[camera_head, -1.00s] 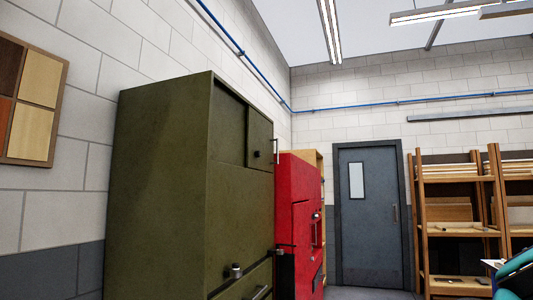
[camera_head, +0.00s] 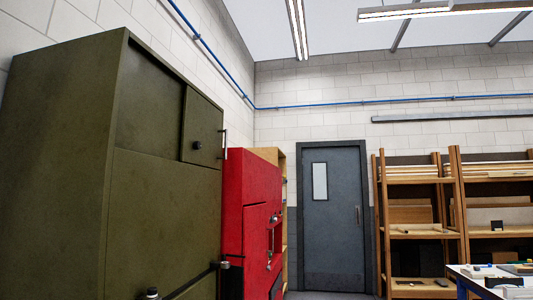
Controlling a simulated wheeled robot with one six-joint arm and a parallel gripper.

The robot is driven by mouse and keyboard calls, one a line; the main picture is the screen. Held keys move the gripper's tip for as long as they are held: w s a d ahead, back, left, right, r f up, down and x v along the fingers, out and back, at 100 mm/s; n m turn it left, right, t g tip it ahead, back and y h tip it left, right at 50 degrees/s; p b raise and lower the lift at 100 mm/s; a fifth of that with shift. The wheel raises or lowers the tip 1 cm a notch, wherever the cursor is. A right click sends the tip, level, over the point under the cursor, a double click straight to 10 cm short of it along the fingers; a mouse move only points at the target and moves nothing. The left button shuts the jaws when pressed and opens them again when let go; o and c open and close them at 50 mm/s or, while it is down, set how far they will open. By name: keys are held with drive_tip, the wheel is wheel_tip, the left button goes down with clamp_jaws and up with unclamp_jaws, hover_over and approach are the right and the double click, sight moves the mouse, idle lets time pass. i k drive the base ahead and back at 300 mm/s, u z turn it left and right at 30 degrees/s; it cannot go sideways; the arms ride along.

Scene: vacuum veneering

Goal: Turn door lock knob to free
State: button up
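A tall olive-green cabinet (camera_head: 160,195) fills the left side of the head view. A dark round knob (camera_head: 198,145) sits on its small upper door (camera_head: 203,125), with a bar handle (camera_head: 225,145) at the right. Another dark knob (camera_head: 152,293) shows at the bottom edge, beside a long bar handle (camera_head: 190,282). A red cabinet (camera_head: 250,195) stands beyond, with a small knob-like fitting (camera_head: 273,219) on its front. I cannot tell which of these is the door lock knob, or its setting. My gripper is not in view.
A closed grey door (camera_head: 335,230) with a narrow window is in the far wall. Wooden racks (camera_head: 455,190) stand to its right. A table (camera_head: 462,275) with small items is at the lower right.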

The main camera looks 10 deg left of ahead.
sight(197, 145)
drive_tip(key=z, duration=0.3)
drive_tip(key=i, duration=1.65)
drive_tip(key=u, duration=1.3)
drive_tip(key=i, duration=0.7)
drive_tip(key=u, duration=0.7)
